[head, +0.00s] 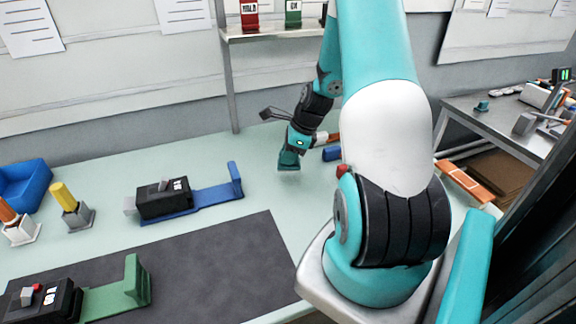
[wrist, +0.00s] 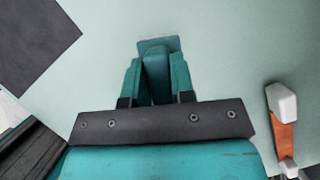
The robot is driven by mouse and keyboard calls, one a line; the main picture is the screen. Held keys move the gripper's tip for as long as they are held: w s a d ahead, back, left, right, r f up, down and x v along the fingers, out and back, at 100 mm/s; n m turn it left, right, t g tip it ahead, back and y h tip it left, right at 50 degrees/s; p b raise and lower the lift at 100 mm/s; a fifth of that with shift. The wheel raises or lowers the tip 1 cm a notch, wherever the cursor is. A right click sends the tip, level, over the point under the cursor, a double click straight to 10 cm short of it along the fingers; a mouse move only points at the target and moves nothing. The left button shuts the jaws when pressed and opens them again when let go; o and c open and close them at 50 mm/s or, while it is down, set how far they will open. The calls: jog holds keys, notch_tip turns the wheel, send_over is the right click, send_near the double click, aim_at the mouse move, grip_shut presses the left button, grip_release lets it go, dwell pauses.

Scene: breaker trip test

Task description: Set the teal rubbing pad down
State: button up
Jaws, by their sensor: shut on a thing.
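My gripper (wrist: 156,80) is shut on the teal rubbing pad (wrist: 158,43), with one finger on each side of its upright grip. The pad's flat base shows beyond the fingertips in the wrist view. In the head view my gripper (head: 294,150) points down over the pale green table (head: 205,235), and the pad (head: 289,167) is at its lower end. The pad is at or just above the table top; I cannot tell whether it touches. My arm hides part of the table to the right.
An orange-handled tool with a white end (wrist: 283,110) lies right of my gripper. A black breaker on a blue stand (head: 163,200) and a dark mat (head: 215,270) lie to the left. A small blue thing (head: 332,154) is close by.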

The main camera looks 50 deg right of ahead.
jog(key=shift+f, duration=2.15)
jog(key=o, duration=0.9)
jog(key=shift+f, duration=0.1)
